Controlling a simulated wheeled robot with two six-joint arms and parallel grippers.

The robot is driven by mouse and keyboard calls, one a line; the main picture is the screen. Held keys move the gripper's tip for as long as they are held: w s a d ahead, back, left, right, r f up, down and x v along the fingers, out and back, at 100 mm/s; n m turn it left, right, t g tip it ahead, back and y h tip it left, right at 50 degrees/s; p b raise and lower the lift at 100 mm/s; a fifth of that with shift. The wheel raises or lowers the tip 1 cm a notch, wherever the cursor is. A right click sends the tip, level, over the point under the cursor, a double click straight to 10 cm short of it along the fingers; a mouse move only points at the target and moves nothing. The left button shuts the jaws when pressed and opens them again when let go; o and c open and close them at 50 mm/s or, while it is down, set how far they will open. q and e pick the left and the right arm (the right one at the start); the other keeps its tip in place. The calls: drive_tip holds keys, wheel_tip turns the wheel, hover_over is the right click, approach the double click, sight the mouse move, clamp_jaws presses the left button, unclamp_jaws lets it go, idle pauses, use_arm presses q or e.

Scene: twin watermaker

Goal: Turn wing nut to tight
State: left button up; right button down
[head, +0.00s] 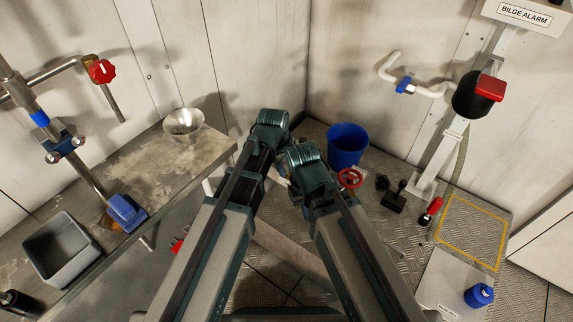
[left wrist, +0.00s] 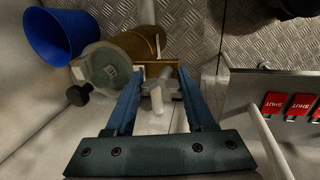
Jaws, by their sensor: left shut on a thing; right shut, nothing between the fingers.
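The pale grey wing nut (left wrist: 157,95) shows in the left wrist view, with its stud pointing toward the camera, in front of a brass-coloured body (left wrist: 140,45). My left gripper (left wrist: 161,82) has its two blue fingers on either side of the wing nut and is shut on it. The contact at the fingertips is small and partly hard to see. In the head view, my two arms reach forward side by side, and their teal joints hide the wing nut and the left fingers. My right gripper's fingers are hidden in the head view and do not show in the left wrist view.
A round clear-faced part (left wrist: 103,70) with a black knob (left wrist: 78,95) sits left of the nut. A blue bucket (head: 347,145) and red handwheel (head: 350,179) stand near my right arm. A bench (head: 112,160) lies left. Red SHUT labels (left wrist: 273,103) are at right.

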use_arm(q)
clamp_jaws()
drive_tip(key=shift+m, duration=0.3)
drive_tip(key=m, duration=0.3)
drive_tip(key=shift+m+g+h, duration=0.3)
drive_tip(key=shift+h, duration=0.1)
drive_tip(key=m+g, duration=0.1)
drive_tip(key=m, duration=0.3)
drive_tip(key=shift+m, duration=0.3)
drive_tip(key=m+g, duration=0.1)
drive_tip(key=m, duration=0.4)
drive_tip(key=shift+m+g, duration=0.6)
drive_tip(key=shift+m, duration=1.4)
drive_tip(key=shift+s, duration=0.1)
